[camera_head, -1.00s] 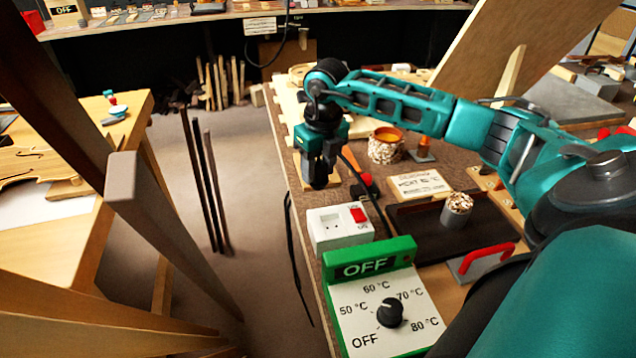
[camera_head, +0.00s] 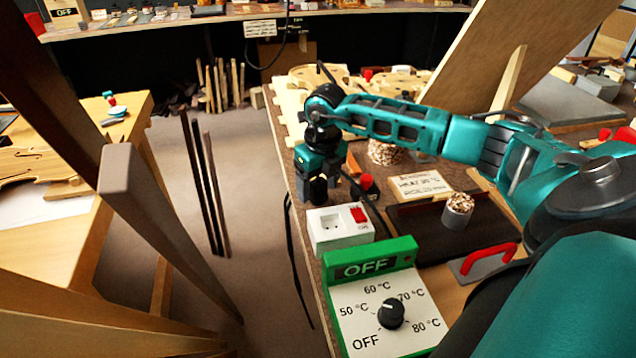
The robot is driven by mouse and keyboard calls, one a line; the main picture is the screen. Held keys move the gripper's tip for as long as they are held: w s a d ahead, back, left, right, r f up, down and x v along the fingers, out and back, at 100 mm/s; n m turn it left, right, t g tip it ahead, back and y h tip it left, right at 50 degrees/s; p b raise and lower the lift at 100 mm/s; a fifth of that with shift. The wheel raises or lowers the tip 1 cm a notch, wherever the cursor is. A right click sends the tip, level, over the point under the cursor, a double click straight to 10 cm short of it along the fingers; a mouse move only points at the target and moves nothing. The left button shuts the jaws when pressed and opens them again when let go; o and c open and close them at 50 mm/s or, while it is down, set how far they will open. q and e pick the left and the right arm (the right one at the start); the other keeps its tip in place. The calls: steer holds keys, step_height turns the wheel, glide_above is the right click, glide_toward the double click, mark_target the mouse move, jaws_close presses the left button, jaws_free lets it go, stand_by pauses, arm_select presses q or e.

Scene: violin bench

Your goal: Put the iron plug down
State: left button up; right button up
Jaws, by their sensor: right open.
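My right gripper (camera_head: 312,193) is open and points down just behind the white socket box (camera_head: 328,243), near the bench's left edge. The socket box has a red switch (camera_head: 359,215), and its socket face shows no plug in it. I cannot clearly make out the iron plug; it may be hidden by the dark fingers. A dark cord (camera_head: 378,218) runs past the right side of the socket box, back towards a red and black item (camera_head: 366,183) right of the gripper. My left gripper is not in view.
A dark tray (camera_head: 425,252) with a speckled-topped pot (camera_head: 458,209) lies to the right, beside a wooden sign (camera_head: 420,187). The bench's left edge drops to open floor.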

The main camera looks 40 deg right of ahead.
mark_target(322, 198)
steer(key=shift+r, duration=0.55)
arm_select(q)
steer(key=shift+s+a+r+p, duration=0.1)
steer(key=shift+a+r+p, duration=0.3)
steer(key=shift+p, duration=0.6)
arm_select(e)
step_height(322, 198, up, 11)
steer(key=s, duration=0.1)
steer(key=shift+s, duration=0.2)
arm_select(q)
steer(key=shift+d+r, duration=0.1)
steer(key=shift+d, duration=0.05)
arm_select(e)
steer(key=shift+a, duration=0.1)
